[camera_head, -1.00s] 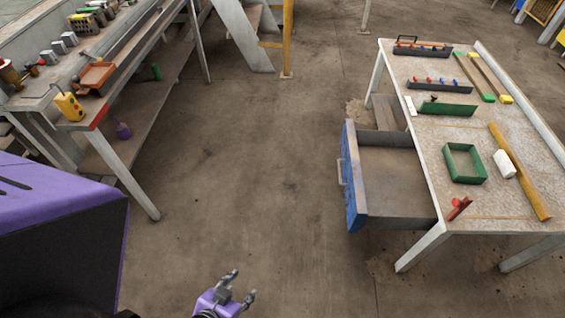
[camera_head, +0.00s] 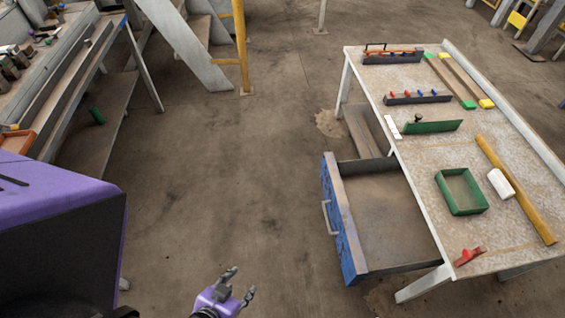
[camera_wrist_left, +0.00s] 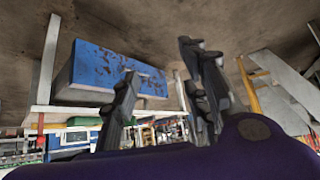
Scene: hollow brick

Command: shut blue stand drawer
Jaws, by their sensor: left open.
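The blue drawer (camera_head: 341,218) is pulled out from the left side of the work table (camera_head: 427,165). Its inside looks empty, and a pale handle (camera_head: 329,217) is on its blue front. The blue front also shows in the left wrist view (camera_wrist_left: 100,68), beyond the fingers. My left gripper (camera_head: 240,283) is open and empty, low in the head view, to the left of the drawer and nearer to me, apart from it. Its two fingers are spread in the left wrist view (camera_wrist_left: 160,90). My right gripper is not in view.
The table top holds a green tray (camera_head: 461,191), a white block (camera_head: 501,184), a yellow bar (camera_head: 515,190) and a red item (camera_head: 469,256). A long workbench (camera_head: 75,85) stands at the left. The floor (camera_head: 220,170) between is clear.

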